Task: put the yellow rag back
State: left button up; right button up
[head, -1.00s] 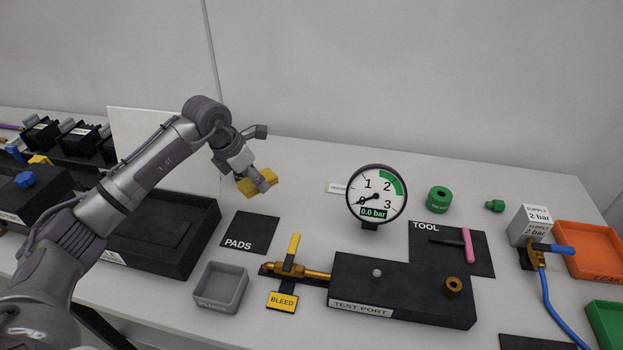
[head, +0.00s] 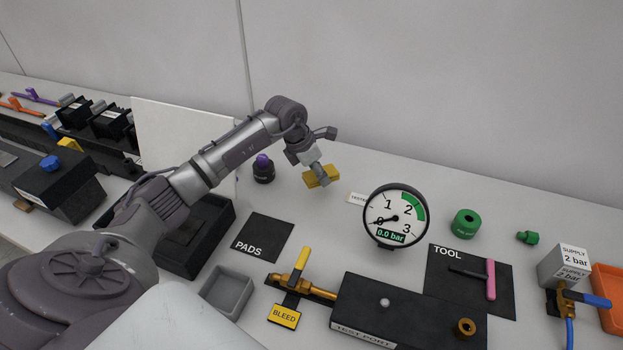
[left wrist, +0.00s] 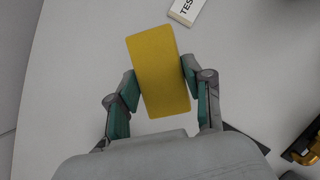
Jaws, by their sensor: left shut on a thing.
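The yellow rag (head: 329,177) is a flat yellow block held between the fingers of my left gripper (head: 318,176). In the left wrist view the rag (left wrist: 160,65) lies between both fingertips of the gripper (left wrist: 160,90), which touch its long sides. It is over the pale table, behind and to the right of the black PADS mat (head: 268,232). Whether it touches the table cannot be told. The PADS mat shows no rag on it. My right gripper is not in view.
A gauge (head: 395,216) stands right of the rag, with a small white label (head: 356,198) near it. A dark bottle with a purple top (head: 263,170) stands left of the rag. The BLEED valve (head: 300,285), grey bin (head: 228,289) and test port block (head: 400,315) are in front.

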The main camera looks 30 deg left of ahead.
aim_at(311, 173)
pick_arm(q)
jog(key=shift+w+a+f, duration=0.1)
jog(key=shift+a+f, duration=0.35)
jog(key=shift+a, duration=0.2)
jog(key=shift+a+f, duration=0.45)
jog(key=shift+a, duration=0.15)
notch_tip(311, 173, down, 3)
jog(key=shift+f+p, duration=0.1)
jog(key=shift+p, duration=0.65)
jog(key=shift+f, duration=0.35)
jog(key=shift+f, duration=0.15)
jog(key=o, duration=1.1)
